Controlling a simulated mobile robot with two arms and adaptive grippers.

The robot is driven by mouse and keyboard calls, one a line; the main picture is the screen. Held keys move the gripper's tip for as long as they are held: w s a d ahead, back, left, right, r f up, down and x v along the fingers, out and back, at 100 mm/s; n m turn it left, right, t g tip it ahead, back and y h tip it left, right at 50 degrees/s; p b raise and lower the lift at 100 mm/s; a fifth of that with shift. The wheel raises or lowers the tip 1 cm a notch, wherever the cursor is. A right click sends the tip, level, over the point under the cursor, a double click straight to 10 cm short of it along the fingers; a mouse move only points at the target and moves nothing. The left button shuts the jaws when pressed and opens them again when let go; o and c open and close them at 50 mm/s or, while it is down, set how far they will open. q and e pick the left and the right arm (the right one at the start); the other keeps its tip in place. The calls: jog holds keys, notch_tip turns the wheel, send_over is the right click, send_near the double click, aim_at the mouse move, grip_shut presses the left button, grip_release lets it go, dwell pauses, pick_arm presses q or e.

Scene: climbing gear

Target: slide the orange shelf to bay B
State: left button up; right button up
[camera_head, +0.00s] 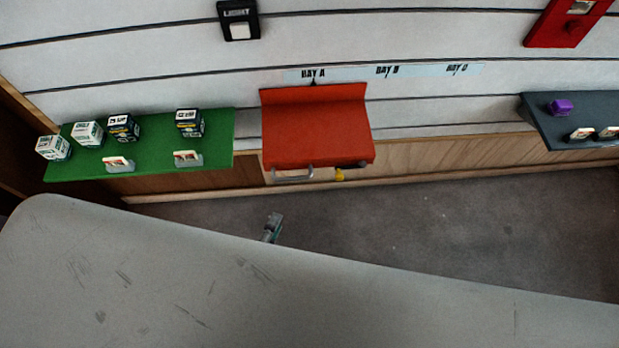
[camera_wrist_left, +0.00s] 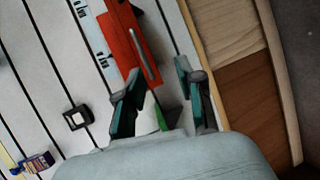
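The orange shelf (camera_head: 316,120) hangs on the slatted wall under the BAY A label (camera_head: 313,73). A pale handle (camera_head: 293,175) and a yellow knob (camera_head: 340,175) show at its front edge. The BAY B label (camera_head: 387,71) is to its right, with bare wall below. My left gripper (camera_head: 272,228) shows small in the head view, below and in front of the shelf, apart from it. In the left wrist view its fingers (camera_wrist_left: 160,70) are spread and empty, with the orange shelf (camera_wrist_left: 122,40) and its handle (camera_wrist_left: 145,54) beyond them. My right gripper is in neither view.
A green shelf (camera_head: 218,143) with several small boxes hangs close on the left. A dark grey shelf (camera_head: 570,127) with a purple item (camera_head: 561,107) hangs at the right. The wall between the orange and dark shelves is free. A large grey surface hides the lower head view.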

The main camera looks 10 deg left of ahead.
aim_at(293, 177)
pick_arm(q)
jog(key=shift+n+t, duration=0.4)
jog(key=shift+n, duration=0.4)
jog(key=r+x, duration=0.1)
jog(key=x, duration=0.8)
jog(key=r+x, duration=0.1)
jog(key=x, duration=0.4)
jog(key=shift+w+r+b, duration=0.3)
jog(key=shift+r, duration=0.15)
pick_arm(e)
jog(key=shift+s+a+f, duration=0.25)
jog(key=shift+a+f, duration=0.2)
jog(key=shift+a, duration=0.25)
pick_arm(q)
grip_shut()
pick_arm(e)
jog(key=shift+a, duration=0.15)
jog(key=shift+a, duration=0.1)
